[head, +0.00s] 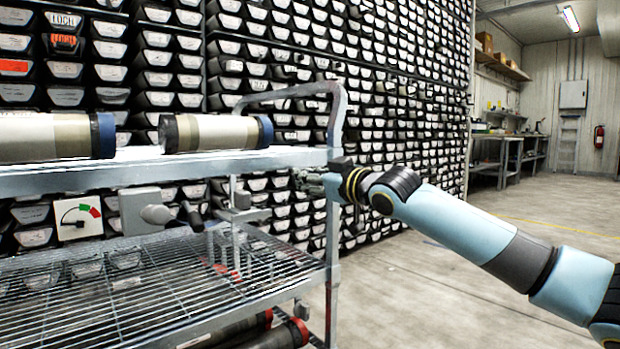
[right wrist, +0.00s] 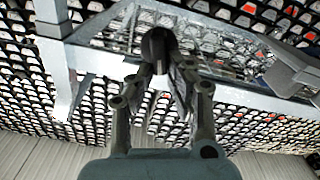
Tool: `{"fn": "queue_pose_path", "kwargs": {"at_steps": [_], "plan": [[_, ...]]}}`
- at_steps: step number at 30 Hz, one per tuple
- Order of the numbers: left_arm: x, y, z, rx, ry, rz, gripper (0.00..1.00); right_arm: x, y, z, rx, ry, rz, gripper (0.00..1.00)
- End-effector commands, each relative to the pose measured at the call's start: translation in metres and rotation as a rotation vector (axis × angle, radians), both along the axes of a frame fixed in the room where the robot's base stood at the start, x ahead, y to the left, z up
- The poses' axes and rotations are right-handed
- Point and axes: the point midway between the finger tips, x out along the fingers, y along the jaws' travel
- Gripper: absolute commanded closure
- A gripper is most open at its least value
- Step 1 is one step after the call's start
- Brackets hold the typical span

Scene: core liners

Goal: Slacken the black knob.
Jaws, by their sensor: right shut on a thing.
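In the right wrist view, a dark round knob (right wrist: 157,40) sits between the fingertips of my right gripper (right wrist: 160,65). The fingers are closed in on it from both sides, and I take it to be the black knob. In the head view my right gripper (head: 312,180) reaches left at the cart's upright post, just below the upper shelf. The post and the gripper's own body partly cover the fingers there, and I cannot make out the held knob in that view. My left gripper is not in view.
A metal cart has an upper shelf (head: 180,165) with core tubes (head: 215,133) and a wire lower shelf (head: 160,280). A grey box (head: 140,210) with a round knob and a dark lever stands beside a red-green gauge (head: 78,217). Floor at the right is clear.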

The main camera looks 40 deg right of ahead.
Motion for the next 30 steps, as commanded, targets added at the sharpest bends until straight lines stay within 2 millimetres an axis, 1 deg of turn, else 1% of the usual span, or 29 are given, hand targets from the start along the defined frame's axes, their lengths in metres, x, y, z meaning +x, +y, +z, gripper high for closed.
{"fn": "queue_pose_path", "kwargs": {"at_steps": [2, 14, 30], "plan": [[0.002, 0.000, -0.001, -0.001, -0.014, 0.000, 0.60, 0.000, 0.001, -0.003, -0.072, -0.002, 0.000, 1.00], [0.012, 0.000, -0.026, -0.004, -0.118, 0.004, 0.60, 0.000, 0.008, -0.008, -0.452, -0.032, 0.001, 1.00], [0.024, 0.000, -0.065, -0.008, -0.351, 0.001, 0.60, -0.001, 0.013, -0.019, -0.965, -0.069, 0.002, 1.00]]}}
